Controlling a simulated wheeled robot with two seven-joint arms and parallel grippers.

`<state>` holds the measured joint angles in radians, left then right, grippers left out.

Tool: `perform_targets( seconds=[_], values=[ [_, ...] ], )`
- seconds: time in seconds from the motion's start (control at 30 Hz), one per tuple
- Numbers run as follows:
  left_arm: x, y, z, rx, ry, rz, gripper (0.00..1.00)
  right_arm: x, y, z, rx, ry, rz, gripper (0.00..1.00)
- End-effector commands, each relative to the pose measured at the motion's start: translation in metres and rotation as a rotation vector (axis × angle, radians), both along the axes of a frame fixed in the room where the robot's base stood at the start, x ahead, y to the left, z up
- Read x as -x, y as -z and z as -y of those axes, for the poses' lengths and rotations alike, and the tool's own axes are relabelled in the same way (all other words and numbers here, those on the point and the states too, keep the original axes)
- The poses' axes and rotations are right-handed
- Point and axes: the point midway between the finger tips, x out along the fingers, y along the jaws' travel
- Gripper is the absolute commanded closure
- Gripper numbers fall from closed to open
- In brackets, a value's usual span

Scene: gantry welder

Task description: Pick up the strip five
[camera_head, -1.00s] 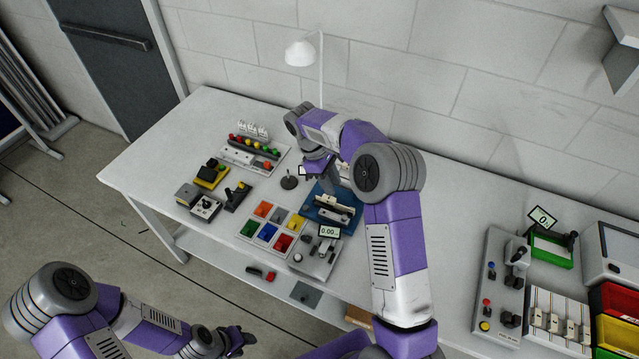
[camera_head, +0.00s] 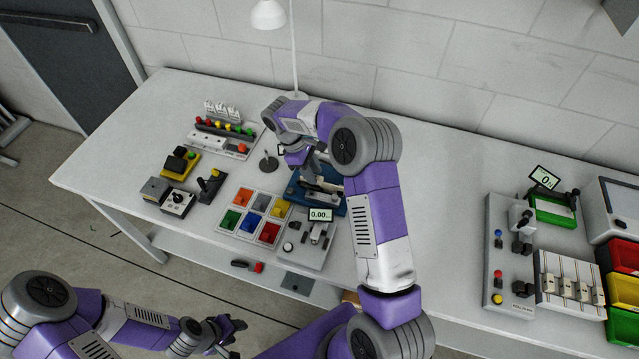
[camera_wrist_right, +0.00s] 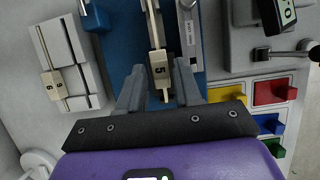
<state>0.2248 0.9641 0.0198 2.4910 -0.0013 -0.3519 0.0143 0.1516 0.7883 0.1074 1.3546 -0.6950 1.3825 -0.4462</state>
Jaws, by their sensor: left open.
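Strip five (camera_wrist_right: 158,65), a narrow beige strip with a block marked 5, lies in the blue fixture (camera_wrist_right: 117,48) in the right wrist view. In the head view the blue fixture (camera_head: 337,209) stands in the middle of the bench, partly covered by my right arm. My right gripper (camera_wrist_right: 160,88) is open, one finger on each side of the strip's lower end, with gaps visible between. In the head view my right gripper (camera_head: 311,167) is over the fixture, its fingertips mostly hidden. My left gripper (camera_head: 232,326) is open and empty, in front of the bench.
A pale holder (camera_wrist_right: 78,62) with a strip marked 6 lies left of the blue fixture. Coloured bins (camera_head: 254,213) and a panel with a 0.00 display (camera_head: 320,215) are close by. A lamp (camera_head: 268,14) stands behind. The bench right of my right arm is clear up to a button panel (camera_head: 505,260).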

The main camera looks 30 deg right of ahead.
Motion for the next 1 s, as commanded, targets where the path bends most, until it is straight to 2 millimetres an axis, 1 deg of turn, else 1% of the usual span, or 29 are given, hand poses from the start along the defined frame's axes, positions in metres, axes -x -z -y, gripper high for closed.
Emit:
perform_targets(
  seconds=[0.03, 0.13, 0.2, 0.37, 0.4, 0.47, 0.6, 0.87, 0.97, 1.0],
  values=[
    [0.000, 0.003, 0.000, 0.000, 0.000, 0.000, 0.57, 0.003, 0.010, 0.003, -0.001, 0.002, -0.002, 0.66],
    [0.000, 0.005, 0.000, 0.000, 0.000, 0.000, 0.57, 0.006, 0.021, 0.005, 0.000, 0.001, 0.000, 0.66],
    [0.000, 0.005, 0.000, 0.000, 0.000, 0.000, 0.57, 0.007, 0.023, 0.006, -0.001, 0.000, -0.001, 0.66],
    [0.000, 0.004, 0.000, 0.000, 0.000, 0.000, 0.57, 0.007, 0.023, 0.006, -0.001, 0.000, 0.001, 0.66],
    [0.000, 0.004, 0.000, 0.000, 0.000, 0.000, 0.57, 0.007, 0.023, 0.006, -0.001, 0.000, 0.001, 0.69],
    [0.000, 0.004, 0.000, 0.000, 0.000, 0.000, 0.57, 0.007, 0.023, 0.006, -0.001, 0.000, 0.001, 0.78],
    [0.000, 0.004, 0.000, 0.000, 0.000, 0.000, 0.57, 0.007, 0.023, 0.006, -0.001, 0.000, 0.001, 1.00],
    [0.000, 0.004, 0.000, 0.000, 0.000, 0.000, 0.57, 0.007, 0.022, 0.006, -0.001, 0.000, 0.001, 1.00],
    [0.000, 0.003, 0.000, 0.000, 0.000, 0.000, 0.57, 0.007, 0.017, 0.006, 0.000, 0.001, 0.002, 1.00],
    [0.000, 0.002, 0.000, 0.000, 0.000, 0.000, 0.57, 0.006, 0.012, 0.006, 0.000, 0.001, 0.004, 1.00]
  ],
)
